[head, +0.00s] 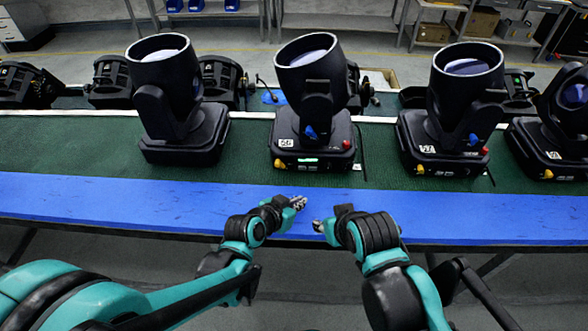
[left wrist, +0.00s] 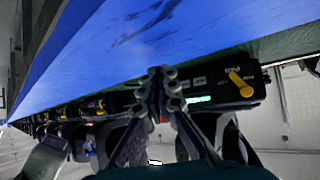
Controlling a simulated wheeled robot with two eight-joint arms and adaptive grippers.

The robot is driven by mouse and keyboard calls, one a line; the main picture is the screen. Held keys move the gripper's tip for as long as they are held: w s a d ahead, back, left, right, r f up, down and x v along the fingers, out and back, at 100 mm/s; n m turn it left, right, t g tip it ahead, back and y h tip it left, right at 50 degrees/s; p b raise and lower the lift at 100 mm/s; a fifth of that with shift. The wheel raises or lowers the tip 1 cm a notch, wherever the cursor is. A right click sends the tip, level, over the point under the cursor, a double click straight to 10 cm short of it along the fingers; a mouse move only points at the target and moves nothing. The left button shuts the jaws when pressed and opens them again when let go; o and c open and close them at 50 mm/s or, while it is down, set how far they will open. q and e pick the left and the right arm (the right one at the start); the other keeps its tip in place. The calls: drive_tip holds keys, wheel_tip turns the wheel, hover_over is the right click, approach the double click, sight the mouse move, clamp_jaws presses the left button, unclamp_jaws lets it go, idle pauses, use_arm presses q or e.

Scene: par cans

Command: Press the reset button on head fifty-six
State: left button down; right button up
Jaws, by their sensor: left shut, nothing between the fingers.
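Several black moving heads stand in a row on the green bench. The middle head (head: 312,130) has a white label (head: 287,142) that may read 56; the digits are too small to be sure. Its base front has a yellow knob (head: 279,164), a lit green display (head: 308,160) and a red button (head: 346,144). My left gripper (head: 299,202) is shut and empty over the blue strip, in front of this base and apart from it. In the left wrist view, its fingers (left wrist: 163,76) partly cover a base with a green display (left wrist: 198,99) and yellow knob (left wrist: 240,84). My right gripper (head: 318,226) is beside it; its opening is unclear.
Another head (head: 186,130) stands to the left and one (head: 450,140) to the right, with a further head (head: 570,140) at the right edge. The blue strip (head: 130,200) along the front is bare. More black fixtures stand behind.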

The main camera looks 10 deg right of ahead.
use_arm(q)
drive_tip(key=shift+w, duration=0.1)
approach(306, 171)
drive_tip(key=d+f, duration=0.2)
drive_tip(key=f, duration=0.1)
drive_tip(key=shift+d+f, duration=0.2)
drive_tip(key=shift+w+d, duration=0.25)
drive_tip(key=shift+w, duration=0.5)
idle(0.9)
drive_tip(key=shift+w+d, duration=0.1)
drive_tip(key=shift+w, duration=0.3)
drive_tip(key=shift+w+d+b, duration=0.1)
drive_tip(key=shift+w+b, duration=0.2)
drive_tip(key=shift+w, duration=0.05)
idle(0.5)
drive_tip(key=shift+s, duration=0.1)
drive_tip(key=shift+s+a, duration=0.2)
drive_tip(key=shift+s, duration=0.5)
